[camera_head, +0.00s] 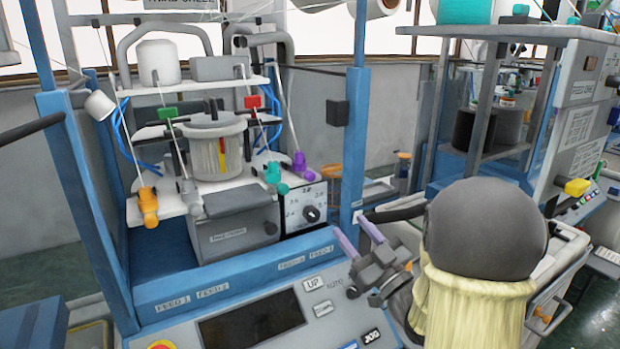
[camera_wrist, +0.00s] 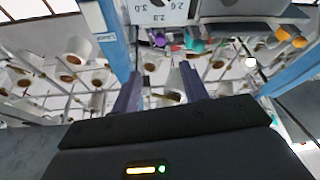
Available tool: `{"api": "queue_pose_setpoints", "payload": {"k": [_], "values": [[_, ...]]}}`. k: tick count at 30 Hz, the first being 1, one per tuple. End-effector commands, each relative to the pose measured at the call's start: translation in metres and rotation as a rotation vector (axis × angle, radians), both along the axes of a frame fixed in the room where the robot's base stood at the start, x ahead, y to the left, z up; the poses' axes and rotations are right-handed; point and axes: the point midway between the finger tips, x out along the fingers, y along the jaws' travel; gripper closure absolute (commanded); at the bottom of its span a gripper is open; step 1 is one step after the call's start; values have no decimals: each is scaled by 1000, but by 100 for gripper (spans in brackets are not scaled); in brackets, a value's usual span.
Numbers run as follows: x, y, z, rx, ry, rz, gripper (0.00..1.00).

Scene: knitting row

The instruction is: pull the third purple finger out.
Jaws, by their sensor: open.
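A row of small yarn fingers hangs at the front of the knitting machine: an orange one (camera_head: 148,206), a grey one (camera_head: 190,196), a teal one (camera_head: 273,175) and a purple one (camera_head: 302,165). I see only one purple finger, at the right end beside the dial plate. The wrist view looks upside down; there the purple finger (camera_wrist: 160,39) shows near the top, with the teal one (camera_wrist: 195,45) to its right. My gripper (camera_head: 357,235) is open and empty, low and to the right of the row. Its two purple-grey fingertips also show in the wrist view (camera_wrist: 162,86), apart from the row.
The dial plate (camera_head: 306,208) stands just below the purple finger. A blue post (camera_head: 356,130) rises between the row and my arm's side. The control panel (camera_head: 252,318) lies below. Another machine (camera_head: 575,110) stands at the right.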

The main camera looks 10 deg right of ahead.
Motion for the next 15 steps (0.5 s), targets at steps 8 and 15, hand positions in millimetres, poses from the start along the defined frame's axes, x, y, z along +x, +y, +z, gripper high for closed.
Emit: {"api": "queue_pose_setpoints", "payload": {"k": [8, 15], "values": [[30, 13, 16, 0, 0, 3, 56], [66, 29, 32, 0, 1, 3, 56]]}}
